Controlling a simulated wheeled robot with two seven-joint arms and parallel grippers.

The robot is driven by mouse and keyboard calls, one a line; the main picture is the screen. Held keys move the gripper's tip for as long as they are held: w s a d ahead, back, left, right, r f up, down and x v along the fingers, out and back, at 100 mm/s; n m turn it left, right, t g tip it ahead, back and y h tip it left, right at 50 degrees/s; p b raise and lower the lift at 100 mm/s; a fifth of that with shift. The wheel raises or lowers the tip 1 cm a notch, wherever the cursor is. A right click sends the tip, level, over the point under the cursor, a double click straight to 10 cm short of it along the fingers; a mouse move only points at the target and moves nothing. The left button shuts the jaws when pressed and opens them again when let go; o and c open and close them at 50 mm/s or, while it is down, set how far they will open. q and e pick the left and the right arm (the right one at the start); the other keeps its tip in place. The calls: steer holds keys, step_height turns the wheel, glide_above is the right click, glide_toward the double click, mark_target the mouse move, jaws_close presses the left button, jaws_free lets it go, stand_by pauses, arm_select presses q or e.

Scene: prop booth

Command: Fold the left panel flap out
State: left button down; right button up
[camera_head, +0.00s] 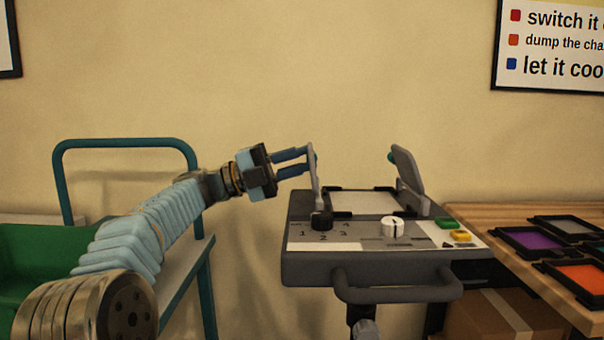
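The grey control panel (300,245) stands ahead, with a pale recessed screen between two side flaps. The left panel flap (317,190) is a thin grey plate standing nearly upright at the screen's left edge. The right flap (408,170) stands up, leaning, with a teal knob on its left side. My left gripper (313,159) reaches in from the left, its two blue fingers apart with a gap between them. Its tips are at the upper part of the left flap; the flap partly hides them, and I cannot tell whether they touch. My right gripper is not in view.
The panel has a black dial (321,221), a white dial (392,228), green and yellow buttons and a front handle (398,292). A wooden table (500,215) with coloured trays is at the right. A teal-framed cart (125,143) with a green bin (40,255) is at the left.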

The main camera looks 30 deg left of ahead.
arm_select(q)
steer(key=c, duration=1)
jaws_free()
steer(key=v, duration=0.7)
steer(key=shift+s+a+b, duration=0.15)
steer(key=shift+a+b, duration=0.05)
steer(key=shift+b, duration=0.1)
